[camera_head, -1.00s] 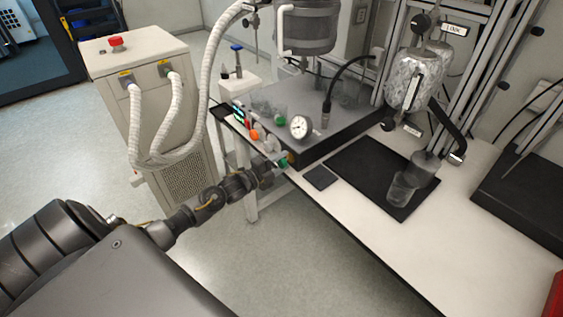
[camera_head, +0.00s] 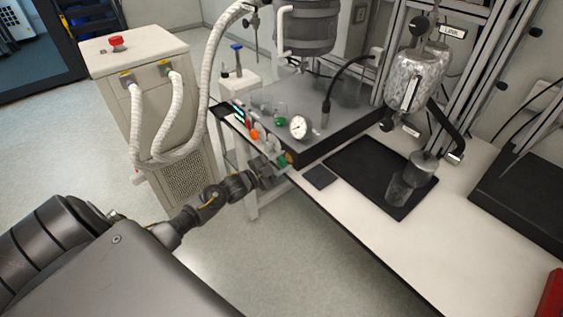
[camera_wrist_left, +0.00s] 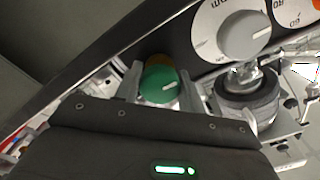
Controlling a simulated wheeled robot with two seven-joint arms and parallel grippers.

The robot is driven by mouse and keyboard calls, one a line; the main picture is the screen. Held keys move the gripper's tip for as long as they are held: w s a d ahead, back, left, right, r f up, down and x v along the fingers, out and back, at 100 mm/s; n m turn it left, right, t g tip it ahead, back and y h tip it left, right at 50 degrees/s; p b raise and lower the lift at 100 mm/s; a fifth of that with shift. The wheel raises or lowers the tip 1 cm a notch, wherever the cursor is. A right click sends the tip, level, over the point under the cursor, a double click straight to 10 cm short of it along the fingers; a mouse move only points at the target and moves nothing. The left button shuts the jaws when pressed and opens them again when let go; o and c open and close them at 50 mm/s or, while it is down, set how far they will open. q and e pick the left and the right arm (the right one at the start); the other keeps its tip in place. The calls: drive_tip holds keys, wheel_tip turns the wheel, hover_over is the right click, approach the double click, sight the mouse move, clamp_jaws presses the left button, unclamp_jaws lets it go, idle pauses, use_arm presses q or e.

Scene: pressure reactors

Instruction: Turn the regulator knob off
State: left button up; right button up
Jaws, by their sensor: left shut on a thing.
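In the head view my left gripper (camera_head: 277,168) is at the front of the dark reactor base, and the green knob (camera_head: 284,159) is partly hidden by the fingers. My right gripper is not in view.
An orange knob (camera_head: 254,134) and another green knob (camera_head: 281,121) are nearby. The white bench edge (camera_head: 340,222) runs right of the gripper. A chiller (camera_head: 150,110) with hoses stands left.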

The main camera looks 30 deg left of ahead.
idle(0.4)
use_arm(q)
drive_tip(key=o, duration=1)
drive_tip(key=shift+c, duration=0.2)
drive_tip(key=b+v, duration=0.2)
drive_tip(key=v, duration=0.9)
